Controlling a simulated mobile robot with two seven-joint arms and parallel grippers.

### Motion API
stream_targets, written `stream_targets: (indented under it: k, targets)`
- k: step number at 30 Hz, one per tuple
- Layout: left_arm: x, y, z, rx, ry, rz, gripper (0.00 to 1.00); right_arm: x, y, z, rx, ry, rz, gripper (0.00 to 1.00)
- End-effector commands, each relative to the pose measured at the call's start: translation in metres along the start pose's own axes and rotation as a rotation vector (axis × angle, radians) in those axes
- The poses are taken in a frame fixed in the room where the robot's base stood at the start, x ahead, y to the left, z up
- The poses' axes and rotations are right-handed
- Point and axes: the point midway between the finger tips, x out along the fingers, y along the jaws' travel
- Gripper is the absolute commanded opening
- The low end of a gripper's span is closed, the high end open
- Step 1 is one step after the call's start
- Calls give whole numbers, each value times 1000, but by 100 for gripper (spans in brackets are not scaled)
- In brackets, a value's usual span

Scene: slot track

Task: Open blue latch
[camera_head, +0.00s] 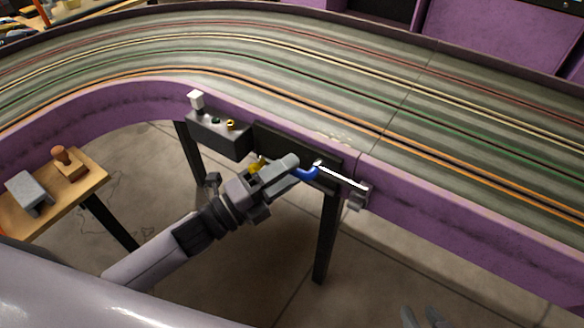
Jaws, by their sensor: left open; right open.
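The blue latch (308,174) is a small curved blue handle at the left end of a silver rod (340,175) on a dark panel on the purple side of the track. My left gripper (288,175) is open, just left of the blue latch, with its fingers close to it. I cannot tell whether they touch it. The gripper hides part of the panel and maybe part of the latch. My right gripper (421,315) is open and empty, low at the bottom edge, well apart from the latch; only its fingertips show.
A yellow part (255,165) shows just behind my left gripper. A dark control box (219,135) with small knobs and a white block (196,99) are to its left. A dark table leg (326,240) stands below. A wooden side table (95,165) is at the left.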

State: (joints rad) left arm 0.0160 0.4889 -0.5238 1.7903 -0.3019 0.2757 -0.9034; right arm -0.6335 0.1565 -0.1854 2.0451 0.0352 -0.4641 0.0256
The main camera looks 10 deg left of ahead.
Motion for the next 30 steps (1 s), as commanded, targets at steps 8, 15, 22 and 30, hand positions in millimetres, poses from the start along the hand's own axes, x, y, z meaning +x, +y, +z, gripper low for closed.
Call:
stream_targets:
  k: [8, 15, 22, 30]
  targets:
    - [15, 0, 0, -1, 0, 1, 44, 0, -1, -1, 6, 2, 1, 43]
    - [15, 0, 0, -1, 0, 1, 38, 0, -1, 0, 7, 2, 2, 43]
    - [15, 0, 0, -1, 0, 0, 0, 0, 0, 0, 7, 1, 2, 43]
    - [16, 2, 5, -17, -4, -8, 0, 2, 0, 4, 7, -1, 2, 43]
